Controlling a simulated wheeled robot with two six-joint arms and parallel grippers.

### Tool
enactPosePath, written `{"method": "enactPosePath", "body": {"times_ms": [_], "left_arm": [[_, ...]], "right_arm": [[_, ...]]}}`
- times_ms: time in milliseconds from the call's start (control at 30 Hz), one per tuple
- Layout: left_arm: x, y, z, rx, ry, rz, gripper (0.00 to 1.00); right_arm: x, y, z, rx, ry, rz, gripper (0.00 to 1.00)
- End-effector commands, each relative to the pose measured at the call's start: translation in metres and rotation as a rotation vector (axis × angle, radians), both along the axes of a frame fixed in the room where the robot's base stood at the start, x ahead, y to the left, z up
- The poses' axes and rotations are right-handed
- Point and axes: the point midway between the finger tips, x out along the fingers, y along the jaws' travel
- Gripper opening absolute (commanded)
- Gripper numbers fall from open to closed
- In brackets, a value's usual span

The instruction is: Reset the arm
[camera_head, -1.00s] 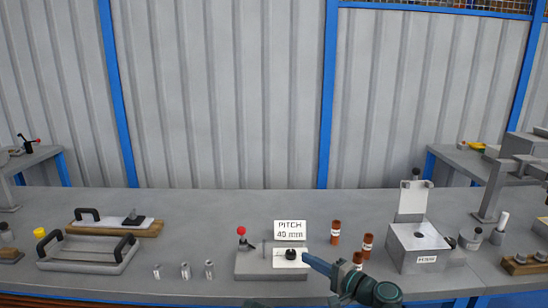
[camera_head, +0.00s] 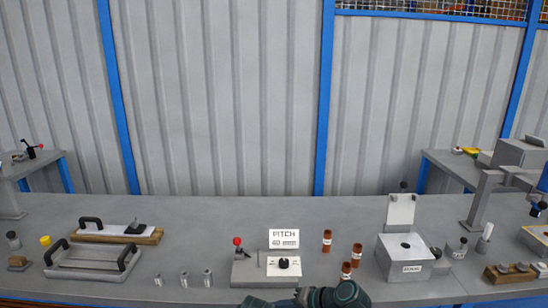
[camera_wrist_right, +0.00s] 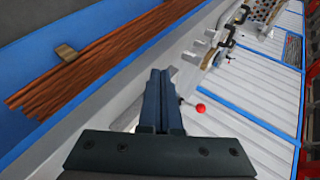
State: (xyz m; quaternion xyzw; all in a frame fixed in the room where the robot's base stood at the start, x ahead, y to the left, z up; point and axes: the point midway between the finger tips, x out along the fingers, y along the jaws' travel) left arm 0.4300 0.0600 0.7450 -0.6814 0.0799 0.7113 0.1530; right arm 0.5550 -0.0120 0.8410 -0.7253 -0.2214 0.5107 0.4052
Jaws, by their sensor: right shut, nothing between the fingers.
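My right arm shows at the bottom centre of the head view, with its gripper out of sight there. In the right wrist view my right gripper (camera_wrist_right: 159,80) is shut and empty, its two fingers together. Beyond the fingers, a red ball knob (camera_wrist_right: 200,108) shows; it also tops a lever (camera_head: 237,241) on the grey fixture in the head view. The fixture (camera_head: 250,272) carries a white plate with a black knob (camera_head: 284,263), in front of a sign (camera_head: 284,238) reading PITCH 40 mm. My left gripper is not in view.
Small metal cylinders (camera_head: 184,280) and a handled tray (camera_head: 85,272) are to the left. The bench behind (camera_head: 220,215) is clear.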

Motion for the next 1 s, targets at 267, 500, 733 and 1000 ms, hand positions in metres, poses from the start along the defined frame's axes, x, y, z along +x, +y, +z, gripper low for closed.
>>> {"method": "enactPosePath", "body": {"times_ms": [267,500,733,1000], "left_arm": [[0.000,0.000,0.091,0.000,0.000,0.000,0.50],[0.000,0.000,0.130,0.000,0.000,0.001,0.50],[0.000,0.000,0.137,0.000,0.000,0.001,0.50],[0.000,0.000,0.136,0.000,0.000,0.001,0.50]], "right_arm": [[-0.083,0.002,0.012,-0.574,0.115,0.376,0.00],[-0.119,-0.034,0.034,-0.958,0.193,0.549,0.00],[-0.126,-0.049,0.042,-1.077,0.218,0.585,0.00],[-0.125,-0.049,0.040,-1.077,0.218,0.583,0.00]]}}
